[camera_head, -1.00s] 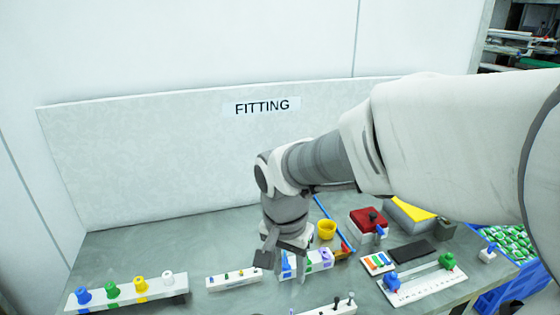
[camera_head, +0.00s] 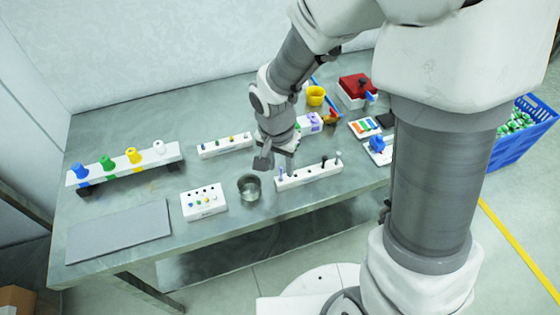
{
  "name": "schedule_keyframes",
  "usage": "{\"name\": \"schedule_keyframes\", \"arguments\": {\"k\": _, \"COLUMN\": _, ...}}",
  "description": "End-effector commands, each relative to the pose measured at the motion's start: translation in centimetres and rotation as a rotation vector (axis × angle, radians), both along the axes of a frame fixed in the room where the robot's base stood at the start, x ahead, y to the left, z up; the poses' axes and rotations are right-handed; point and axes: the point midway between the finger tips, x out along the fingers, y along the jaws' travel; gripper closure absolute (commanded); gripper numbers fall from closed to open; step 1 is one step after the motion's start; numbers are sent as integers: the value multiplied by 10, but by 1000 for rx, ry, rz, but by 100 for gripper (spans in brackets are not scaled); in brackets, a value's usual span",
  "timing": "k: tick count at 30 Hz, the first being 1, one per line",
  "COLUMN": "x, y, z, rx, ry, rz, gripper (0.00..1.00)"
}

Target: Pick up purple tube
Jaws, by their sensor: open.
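A thin purple tube (camera_head: 281,173) stands at the left end of a white rack (camera_head: 310,177) near the front middle of the table. The rack also carries dark pegs and a pale grey-topped one. My gripper (camera_head: 277,157) points down with its fingers apart, just above and behind the purple tube in the picture. Nothing shows between the fingers. A second white rack with a larger purple piece (camera_head: 314,121) is partly hidden behind my gripper. I cannot tell the exact gap between fingers and tube.
A metal cup (camera_head: 249,187) and a white box with small coloured knobs (camera_head: 204,202) stand left of the rack. Farther left are a rail with coloured caps (camera_head: 125,165) and a grey mat (camera_head: 119,232). A yellow cup (camera_head: 316,96) and red box (camera_head: 356,88) are behind.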

Motion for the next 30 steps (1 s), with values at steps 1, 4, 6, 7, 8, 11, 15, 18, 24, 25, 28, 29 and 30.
{"name": "schedule_keyframes", "arguments": {"k": 1, "x": -1, "y": -1, "z": -11, "rx": -3, "ry": 6, "rz": 0, "gripper": 55}}
{"name": "schedule_keyframes", "arguments": {"k": 4, "x": 1, "y": -1, "z": -23, "rx": -1, "ry": 3, "rz": 0, "gripper": 55}}
{"name": "schedule_keyframes", "arguments": {"k": 6, "x": 1, "y": -2, "z": -29, "rx": -1, "ry": 2, "rz": 1, "gripper": 55}}
{"name": "schedule_keyframes", "arguments": {"k": 7, "x": 2, "y": -2, "z": -30, "rx": -1, "ry": 2, "rz": 1, "gripper": 55}}
{"name": "schedule_keyframes", "arguments": {"k": 8, "x": 2, "y": -2, "z": -31, "rx": 0, "ry": 1, "rz": 1, "gripper": 55}}
{"name": "schedule_keyframes", "arguments": {"k": 11, "x": 2, "y": -2, "z": -32, "rx": 0, "ry": 0, "rz": 1, "gripper": 55}}
{"name": "schedule_keyframes", "arguments": {"k": 15, "x": 2, "y": -2, "z": -31, "rx": 0, "ry": 0, "rz": 1, "gripper": 55}}
{"name": "schedule_keyframes", "arguments": {"k": 18, "x": 2, "y": -2, "z": -31, "rx": 0, "ry": 0, "rz": 1, "gripper": 73}}
{"name": "schedule_keyframes", "arguments": {"k": 24, "x": 2, "y": -2, "z": -31, "rx": 0, "ry": 0, "rz": 1, "gripper": 100}}
{"name": "schedule_keyframes", "arguments": {"k": 25, "x": 2, "y": -2, "z": -31, "rx": 0, "ry": 0, "rz": 1, "gripper": 100}}
{"name": "schedule_keyframes", "arguments": {"k": 28, "x": 2, "y": -2, "z": -31, "rx": 0, "ry": 0, "rz": 0, "gripper": 100}}
{"name": "schedule_keyframes", "arguments": {"k": 29, "x": 2, "y": -2, "z": -31, "rx": 0, "ry": 0, "rz": 0, "gripper": 100}}
{"name": "schedule_keyframes", "arguments": {"k": 30, "x": 2, "y": -2, "z": -31, "rx": 0, "ry": 0, "rz": 1, "gripper": 100}}
